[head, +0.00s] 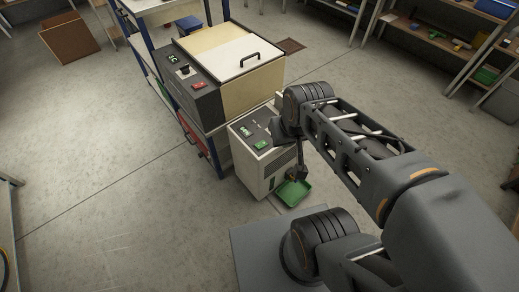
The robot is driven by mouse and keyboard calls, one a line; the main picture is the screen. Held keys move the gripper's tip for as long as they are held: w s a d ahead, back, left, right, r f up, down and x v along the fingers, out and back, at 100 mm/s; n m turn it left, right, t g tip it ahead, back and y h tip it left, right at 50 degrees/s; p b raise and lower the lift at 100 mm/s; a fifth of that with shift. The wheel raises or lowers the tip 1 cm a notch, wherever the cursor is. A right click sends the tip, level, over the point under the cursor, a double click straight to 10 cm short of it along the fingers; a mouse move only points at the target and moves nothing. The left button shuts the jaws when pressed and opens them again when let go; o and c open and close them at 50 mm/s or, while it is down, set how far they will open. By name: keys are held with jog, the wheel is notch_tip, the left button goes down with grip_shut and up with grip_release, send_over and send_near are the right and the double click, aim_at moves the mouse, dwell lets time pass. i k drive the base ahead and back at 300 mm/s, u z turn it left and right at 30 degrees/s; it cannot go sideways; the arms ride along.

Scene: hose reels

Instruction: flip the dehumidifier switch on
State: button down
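The dehumidifier is most likely the low white cabinet (252,172) in the middle of the head view, with a vented side and a dark top panel. The panel carries a small display (245,131) and a green switch-like piece (261,144); its switch position is too small to tell. My arm reaches in from the right, and its wrist is over the cabinet's right end, hiding part of the top. My gripper (298,172) seems to hang down beside the cabinet's right side, apart from the green piece. Its fingers are too small and dark to read.
A larger beige unit (252,88) with a black-handled lid and a red switch (199,85) stands behind, by a blue-framed rack (216,150). A green tray (293,192) sits low by the cabinet. Shelves (440,35) line the back right.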

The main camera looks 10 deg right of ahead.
aim_at(258, 145)
jog(key=u, duration=1.95)
jog(key=k, duration=0.8)
jog(key=z, duration=0.85)
jog(key=i, duration=1)
jog(key=z, duration=0.05)
